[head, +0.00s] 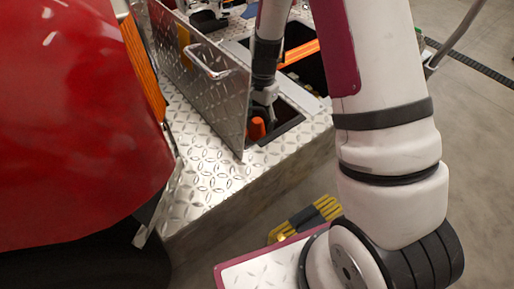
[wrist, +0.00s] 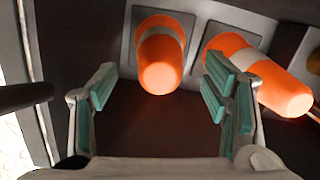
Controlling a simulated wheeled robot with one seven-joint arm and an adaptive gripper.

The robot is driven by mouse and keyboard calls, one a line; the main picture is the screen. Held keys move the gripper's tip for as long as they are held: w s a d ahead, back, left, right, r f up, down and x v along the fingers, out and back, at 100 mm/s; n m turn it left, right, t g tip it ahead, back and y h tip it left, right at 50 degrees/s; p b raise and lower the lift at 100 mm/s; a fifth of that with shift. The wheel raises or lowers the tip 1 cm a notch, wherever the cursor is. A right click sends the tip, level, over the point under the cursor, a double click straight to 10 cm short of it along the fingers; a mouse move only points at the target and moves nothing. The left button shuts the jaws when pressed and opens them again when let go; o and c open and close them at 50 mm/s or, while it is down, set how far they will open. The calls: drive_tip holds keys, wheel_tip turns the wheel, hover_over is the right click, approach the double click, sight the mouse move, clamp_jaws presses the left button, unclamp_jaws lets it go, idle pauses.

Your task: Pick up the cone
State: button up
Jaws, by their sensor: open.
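In the wrist view, an orange cone with a pale band (wrist: 161,60) lies between and beyond the two open fingers of my gripper (wrist: 160,92). A second orange cone with a pale band (wrist: 272,80) is at the right, partly behind the right finger. In the head view, one orange cone (head: 257,129) shows inside a dark recess in the metal deck, just below my gripper (head: 264,103). My gripper reaches down into this recess. I see no contact between the fingers and either cone.
An upright metal lid (head: 205,85) with a handle stands left of the recess. The recess wall (head: 287,128) is close on the right. A red vehicle body (head: 70,120) fills the left. A yellow and grey object (head: 305,218) lies low beside the deck.

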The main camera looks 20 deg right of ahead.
sight(256, 131)
drive_tip(key=f, duration=0.4)
drive_tip(key=shift+s+a+f+b, duration=0.15)
drive_tip(key=shift+a+f+b, duration=0.1)
drive_tip(key=shift+a+b, duration=0.1)
clamp_jaws()
